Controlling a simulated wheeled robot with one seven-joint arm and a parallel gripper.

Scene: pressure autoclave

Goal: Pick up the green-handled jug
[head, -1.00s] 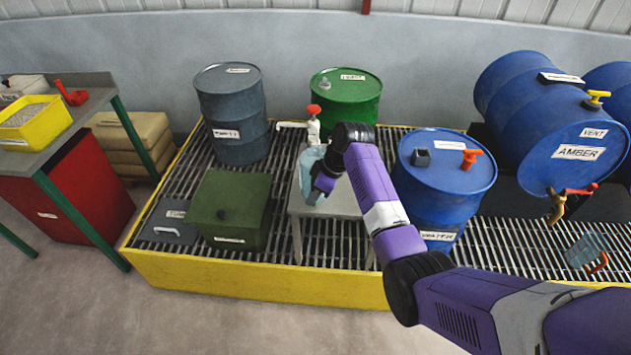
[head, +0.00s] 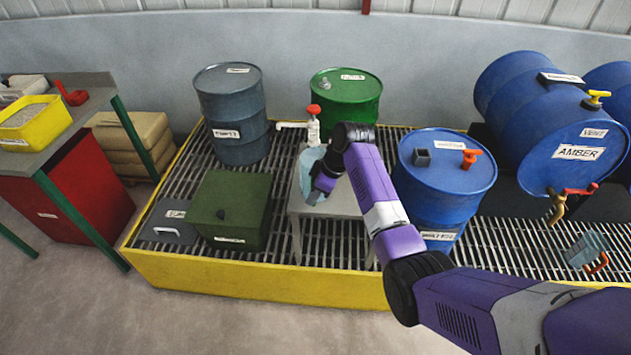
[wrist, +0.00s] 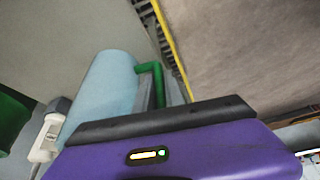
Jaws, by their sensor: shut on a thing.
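The jug (head: 308,170) is pale blue and translucent, and stands on or just at the small grey table under the white spout of the red-topped tap. In the wrist view the jug (wrist: 102,92) fills the left middle, with its green handle (wrist: 153,75) on its right side. My gripper (head: 322,186) is at the jug's right side and shut on its handle. The fingertips are largely hidden behind the gripper body in the wrist view. I cannot tell whether the jug's base touches the table.
The small grey table (head: 345,201) stands on a grated platform with a yellow edge (head: 250,281). A green drum (head: 352,98) is behind, a blue drum (head: 440,200) at right, and a green box (head: 228,205) at left. Another jug (head: 585,248) with a red handle lies far right.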

